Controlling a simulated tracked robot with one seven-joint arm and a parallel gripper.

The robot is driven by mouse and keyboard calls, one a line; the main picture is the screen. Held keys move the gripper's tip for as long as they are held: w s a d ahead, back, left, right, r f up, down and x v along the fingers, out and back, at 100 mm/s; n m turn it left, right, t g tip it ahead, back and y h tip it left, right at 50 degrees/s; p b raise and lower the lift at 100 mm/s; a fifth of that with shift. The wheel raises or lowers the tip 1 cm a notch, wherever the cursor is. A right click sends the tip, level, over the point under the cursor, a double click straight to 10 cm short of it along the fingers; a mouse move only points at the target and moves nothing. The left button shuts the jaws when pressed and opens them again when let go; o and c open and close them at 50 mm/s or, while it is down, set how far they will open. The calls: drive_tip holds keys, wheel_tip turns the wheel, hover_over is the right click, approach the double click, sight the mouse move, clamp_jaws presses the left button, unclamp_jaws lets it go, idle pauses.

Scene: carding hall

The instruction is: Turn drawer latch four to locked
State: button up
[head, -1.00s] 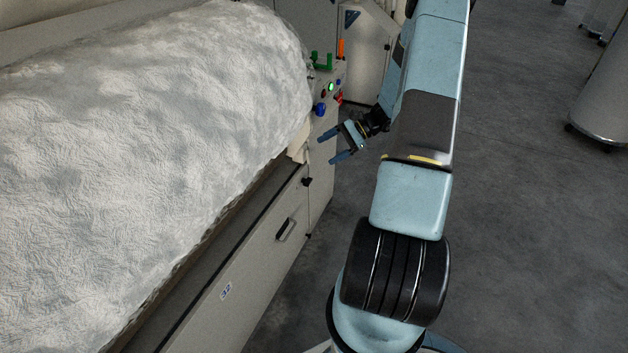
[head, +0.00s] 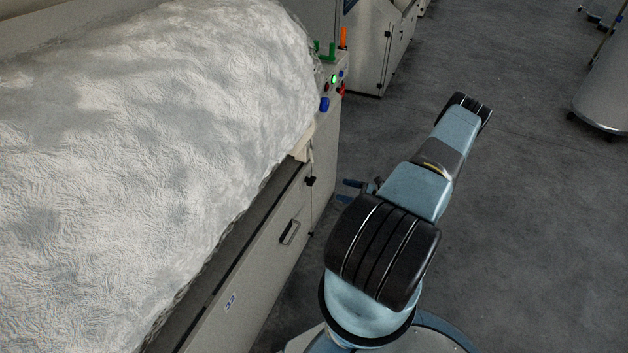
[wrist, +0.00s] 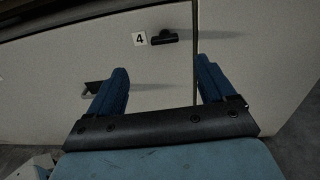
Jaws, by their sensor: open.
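Drawer latch four (wrist: 166,38) is a small black latch on the pale panel in the wrist view, beside a white label with a black 4 (wrist: 139,39). Its bar lies roughly level in that picture; I cannot tell whether it is locked. In the head view, a small dark latch (head: 310,181) shows near the panel seam. My gripper (wrist: 162,67) is open and empty, its blue fingers pointing at the panel, with the latch beyond and between the fingertips. In the head view my gripper (head: 347,190) is right of the panel, apart from it and partly hidden by my arm.
A drawer handle (head: 289,232) sits lower on the panel; it also shows beside my left finger in the wrist view (wrist: 94,87). A control box with a green light (head: 334,79) and a blue knob (head: 324,104) is above. Grey floor (head: 530,230) is open at right.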

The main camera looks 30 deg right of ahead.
sight(314, 182)
drive_tip(key=shift+m+t, duration=0.3)
drive_tip(key=x, duration=0.4)
drive_tip(key=f+x, duration=0.1)
drive_tip(key=x, duration=0.8)
drive_tip(key=shift+w+f, duration=0.15)
drive_tip(key=shift+w, duration=0.2)
